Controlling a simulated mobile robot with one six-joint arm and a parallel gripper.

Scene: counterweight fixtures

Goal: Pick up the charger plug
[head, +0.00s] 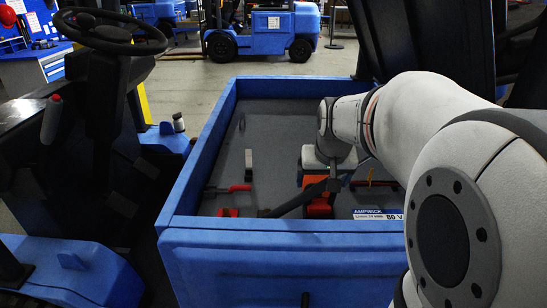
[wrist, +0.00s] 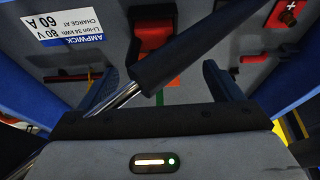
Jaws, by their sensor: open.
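A red-orange block with a dark handle-like part, which looks like the charger plug (wrist: 152,38), sits ahead of my gripper in the wrist view. In the head view an orange-red part (head: 318,208) shows below my gripper, partly covered. My gripper (wrist: 162,72) is open, with one dark finger at each side of the wrist view and nothing visibly held. It also shows in the head view (head: 333,182), low inside the blue-walled bay. A black strut (wrist: 190,50) with a chrome rod crosses between the fingers and the plug and hides its lower part.
Blue walls (head: 197,158) enclose the grey-floored bay. A label (head: 378,214) is at its near right. A red-handled item (head: 228,190), a grey block (head: 248,160) and a small red part (head: 227,212) are left of my gripper. A steering wheel (head: 110,32) stands outside, left.

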